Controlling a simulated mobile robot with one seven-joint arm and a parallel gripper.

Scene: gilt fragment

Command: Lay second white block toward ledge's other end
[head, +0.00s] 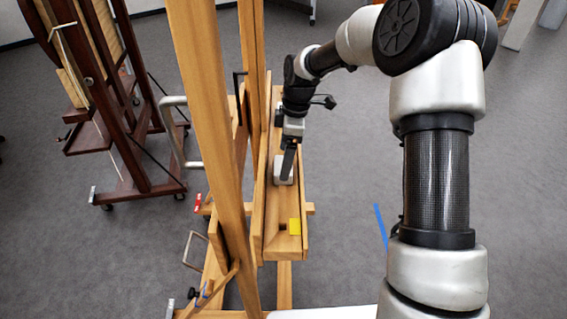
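The wooden easel's ledge (276,241) runs from the near end away from me, with a raised rim along its right side. A white block (281,176) is at the ledge, around the middle of its visible length. My gripper (288,164) points down right at this block, and its dark finger covers part of it. I cannot tell whether the fingers are closed on the block, or whether the block rests on the ledge. Only one white block shows clearly. My wrist and arm hide part of the ledge's far end.
A yellow piece (294,227) is at the near end of the ledge. The easel's thick upright (207,90) stands close on the left, with a metal handle (177,130) beside it. A dark wooden easel (115,120) stands further left. Grey floor right of the ledge is open, with a blue strip (381,226).

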